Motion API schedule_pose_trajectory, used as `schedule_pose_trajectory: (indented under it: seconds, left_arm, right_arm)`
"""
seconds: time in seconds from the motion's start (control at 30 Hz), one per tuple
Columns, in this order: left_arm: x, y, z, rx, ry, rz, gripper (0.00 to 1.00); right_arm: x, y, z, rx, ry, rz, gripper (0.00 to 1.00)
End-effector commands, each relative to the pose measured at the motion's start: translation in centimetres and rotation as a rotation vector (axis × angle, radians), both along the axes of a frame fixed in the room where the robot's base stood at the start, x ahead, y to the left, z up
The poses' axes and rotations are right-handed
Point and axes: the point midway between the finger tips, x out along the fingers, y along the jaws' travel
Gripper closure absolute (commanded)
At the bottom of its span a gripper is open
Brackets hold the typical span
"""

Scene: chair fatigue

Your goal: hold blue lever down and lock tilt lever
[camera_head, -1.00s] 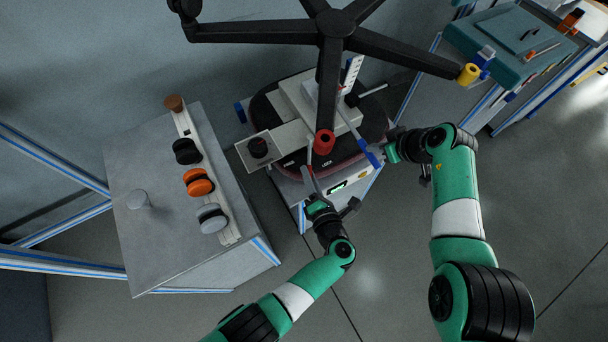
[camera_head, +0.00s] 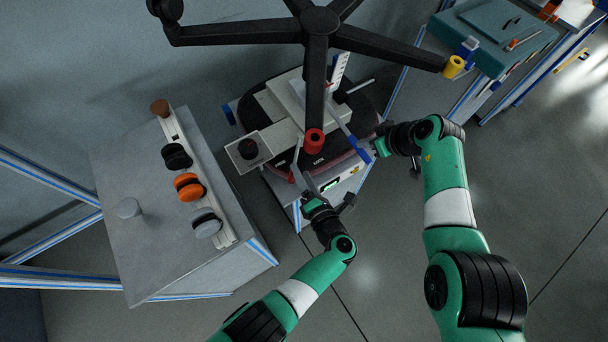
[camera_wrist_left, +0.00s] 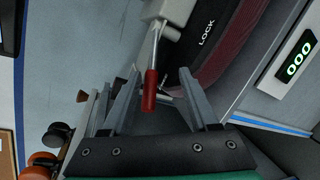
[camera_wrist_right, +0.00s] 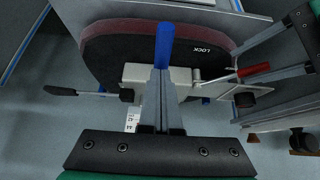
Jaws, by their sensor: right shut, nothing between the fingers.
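The blue lever (camera_head: 361,151) sticks out at the right of the chair mechanism; its blue end also fills the upper middle of the right wrist view (camera_wrist_right: 165,45). My right gripper (camera_head: 374,149) is shut and empty at it, its fingers overlapping the lever in the right wrist view; contact is unclear. The tilt lever has a red handle (camera_wrist_left: 150,90), also visible in the right wrist view (camera_wrist_right: 254,69). My left gripper (camera_wrist_left: 160,85) is open, and the handle appears between its fingers. In the head view only a bit of red (camera_head: 291,177) shows beside this gripper.
The upturned seat (camera_head: 360,105) carries a pale mechanism and "LOCK" lettering. A black star base (camera_head: 316,75) with red and yellow leg ends hangs above it. A grey side table (camera_head: 130,250) with casters stands left. A green case (camera_head: 490,40) lies back right.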

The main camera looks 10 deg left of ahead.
Motion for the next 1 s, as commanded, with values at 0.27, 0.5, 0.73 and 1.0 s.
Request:
schedule_pose_trajectory:
  seconds: [0.27, 0.5, 0.73, 1.0]
  left_arm:
    - [-1.7, -1.3, 0.3, -0.002, -0.003, -0.003, 0.43]
    - [-6.5, -4.6, 1.6, -0.002, -0.001, -0.006, 0.43]
    - [-9.4, -6.5, 2.4, -0.002, 0.0, -0.002, 0.43]
    - [-9.7, -6.7, 2.5, 0.0, 0.001, 0.001, 0.43]
  right_arm:
    - [-0.2, 0.1, -0.5, -0.001, 0.008, 0.002, 1.0]
    - [-0.2, 0.0, -0.5, -0.002, 0.008, 0.001, 1.0]
    - [-0.2, 0.0, -0.5, -0.002, 0.008, 0.001, 1.0]
    - [-0.2, 0.0, -0.5, -0.003, 0.009, 0.001, 1.0]
